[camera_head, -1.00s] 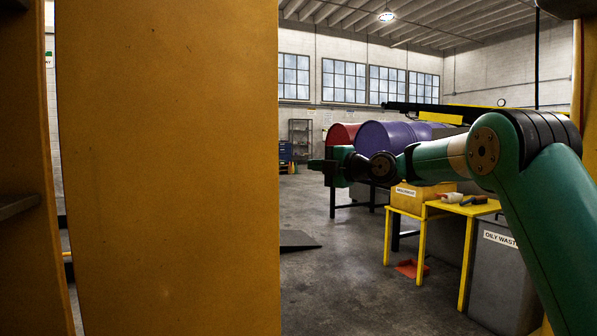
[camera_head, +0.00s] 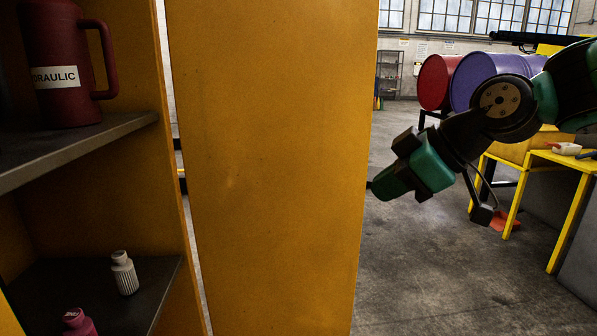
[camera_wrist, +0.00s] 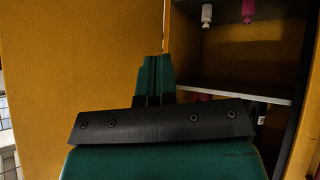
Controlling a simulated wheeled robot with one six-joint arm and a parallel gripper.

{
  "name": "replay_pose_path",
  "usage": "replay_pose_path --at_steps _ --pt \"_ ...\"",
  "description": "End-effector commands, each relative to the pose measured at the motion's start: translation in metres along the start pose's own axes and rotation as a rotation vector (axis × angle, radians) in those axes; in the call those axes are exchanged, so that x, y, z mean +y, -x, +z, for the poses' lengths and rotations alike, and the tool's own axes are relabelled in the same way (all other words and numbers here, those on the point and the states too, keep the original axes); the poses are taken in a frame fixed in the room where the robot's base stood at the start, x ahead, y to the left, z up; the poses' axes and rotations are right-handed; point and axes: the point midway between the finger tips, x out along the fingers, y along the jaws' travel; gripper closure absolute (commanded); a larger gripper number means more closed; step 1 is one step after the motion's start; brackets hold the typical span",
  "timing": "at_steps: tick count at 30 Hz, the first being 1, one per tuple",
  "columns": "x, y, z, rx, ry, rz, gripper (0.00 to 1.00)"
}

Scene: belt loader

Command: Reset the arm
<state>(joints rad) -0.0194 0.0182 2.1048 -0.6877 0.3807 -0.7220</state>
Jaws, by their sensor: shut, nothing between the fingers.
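My arm hangs in the right half of the head view, bent at the wrist. My gripper (camera_head: 374,188) points left and slightly down, its tip close to the right edge of the yellow cabinet door (camera_head: 275,170) in the picture. I cannot tell whether it touches the door. In the wrist view my gripper (camera_wrist: 154,62) shows its green fingers together with nothing between them, in front of the yellow door (camera_wrist: 80,60) and beside the cabinet opening.
An open cabinet at left holds a dark red jug (camera_head: 68,62) labelled "RAULIC", a white bottle (camera_head: 124,273) and a pink bottle (camera_head: 78,322) on shelves. A red drum (camera_head: 435,82), purple drum (camera_head: 490,78) and yellow table (camera_head: 545,157) stand behind my arm. Open floor lies between.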

Motion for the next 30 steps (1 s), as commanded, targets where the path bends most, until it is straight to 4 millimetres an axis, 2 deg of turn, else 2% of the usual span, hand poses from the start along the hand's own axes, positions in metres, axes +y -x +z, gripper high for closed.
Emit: replay_pose_path --at_steps 1,3,6,12,23,30 --pt "-0.037 0.002 0.01 -0.063 -0.095 -0.053 1.0" --pt "-0.077 0.006 0.029 -0.155 -0.23 -0.104 1.0" --pt "-0.125 0.013 0.055 -0.282 -0.392 -0.147 1.0" --pt "-0.202 0.036 0.109 -0.522 -0.656 -0.165 1.0" --pt "-0.181 0.109 0.034 -0.523 -0.667 -0.163 1.0" --pt "-0.165 0.172 -0.03 -0.522 -0.667 -0.163 1.0"
